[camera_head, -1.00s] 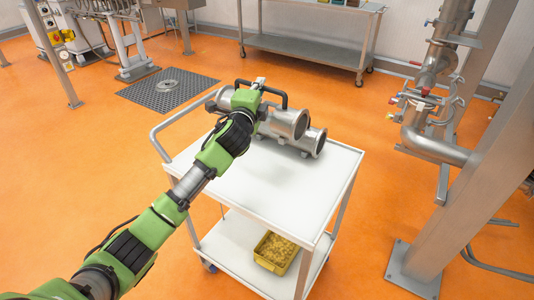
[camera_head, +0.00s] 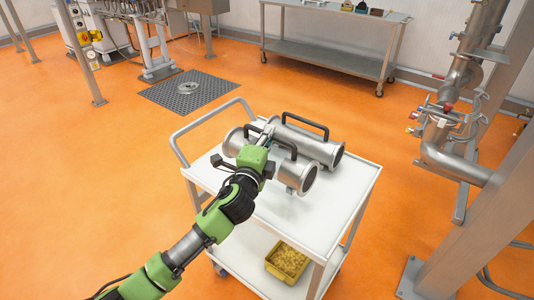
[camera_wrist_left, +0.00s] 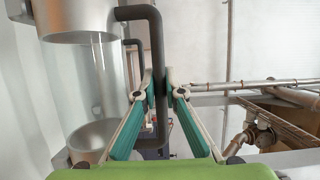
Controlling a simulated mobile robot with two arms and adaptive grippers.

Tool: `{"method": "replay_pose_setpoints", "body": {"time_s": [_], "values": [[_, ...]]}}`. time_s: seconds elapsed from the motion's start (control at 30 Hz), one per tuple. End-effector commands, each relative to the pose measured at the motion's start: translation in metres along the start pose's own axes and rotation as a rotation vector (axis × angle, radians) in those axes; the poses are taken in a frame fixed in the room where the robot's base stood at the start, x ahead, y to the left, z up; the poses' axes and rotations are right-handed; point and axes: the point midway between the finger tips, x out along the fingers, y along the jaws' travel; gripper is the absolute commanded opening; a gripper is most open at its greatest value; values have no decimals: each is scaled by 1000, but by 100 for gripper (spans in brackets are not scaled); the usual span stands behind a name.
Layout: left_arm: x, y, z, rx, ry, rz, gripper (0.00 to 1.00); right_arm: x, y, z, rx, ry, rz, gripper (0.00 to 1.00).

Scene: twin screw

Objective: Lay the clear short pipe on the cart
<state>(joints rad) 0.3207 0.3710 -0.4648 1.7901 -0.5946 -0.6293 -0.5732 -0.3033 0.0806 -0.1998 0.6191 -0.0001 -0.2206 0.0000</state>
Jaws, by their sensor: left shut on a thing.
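The short pipe with metal flanged ends (camera_head: 300,177) is over the white cart top (camera_head: 335,195), on the near side of a second pipe. In the left wrist view its clear wall (camera_wrist_left: 93,80) shows between two metal ends, left of the fingers. My left gripper (camera_head: 268,137) is shut on the black handle (camera_wrist_left: 155,60) of this pipe. The gripper and wrist hide the pipe's middle in the head view. The pipe is low and close to the cart top; I cannot tell whether it touches. My right gripper is not in view.
A second metal pipe (camera_head: 318,148) with a black handle lies behind, close beside the held one. A yellow bin (camera_head: 287,262) sits on the lower shelf. The cart top is bare at the right and front. A steel post (camera_head: 470,190) stands to the right.

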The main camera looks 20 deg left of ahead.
Motion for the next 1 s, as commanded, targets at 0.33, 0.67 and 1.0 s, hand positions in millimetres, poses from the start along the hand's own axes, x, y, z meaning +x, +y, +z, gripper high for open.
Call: {"method": "replay_pose_setpoints", "body": {"time_s": [0.33,0.67,1.0], "values": [[-20,20,0,-1,2,-8,0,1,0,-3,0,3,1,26],[-18,48,0,0,2,-11,0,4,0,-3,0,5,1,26],[-19,56,0,0,0,-2,12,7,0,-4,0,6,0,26]]}}
